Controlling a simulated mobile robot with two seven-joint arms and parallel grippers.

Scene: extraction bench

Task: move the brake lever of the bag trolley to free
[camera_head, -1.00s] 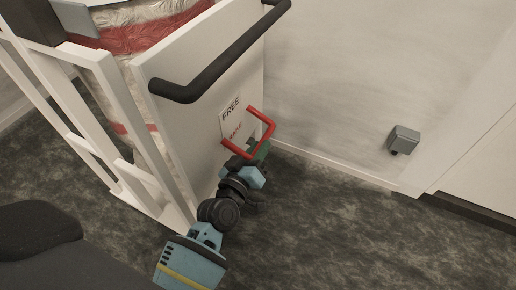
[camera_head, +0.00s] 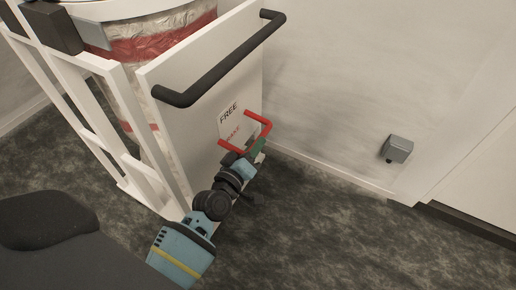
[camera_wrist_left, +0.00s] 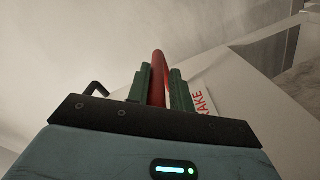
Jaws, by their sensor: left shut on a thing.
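The bag trolley (camera_head: 177,125) has a white panel with a label reading FREE above BRAKE (camera_head: 229,116). The red U-shaped brake lever (camera_head: 263,119) stands out from this panel, low beside the label, near the word BRAKE. My left gripper (camera_head: 257,149) reaches up to it from below and is shut on its outer bar. In the left wrist view, the red bar of the lever (camera_wrist_left: 158,63) runs between the two green fingers of the gripper (camera_wrist_left: 161,88). Part of the word BRAKE shows beside the right finger. My right gripper is not in view.
A black push handle (camera_head: 225,65) juts from the panel above the lever. A wrapped bag with red bands (camera_head: 160,45) stands in the trolley frame. A grey box (camera_head: 397,149) is on the wall at right. The dark floor (camera_head: 320,225) right of my arm is clear.

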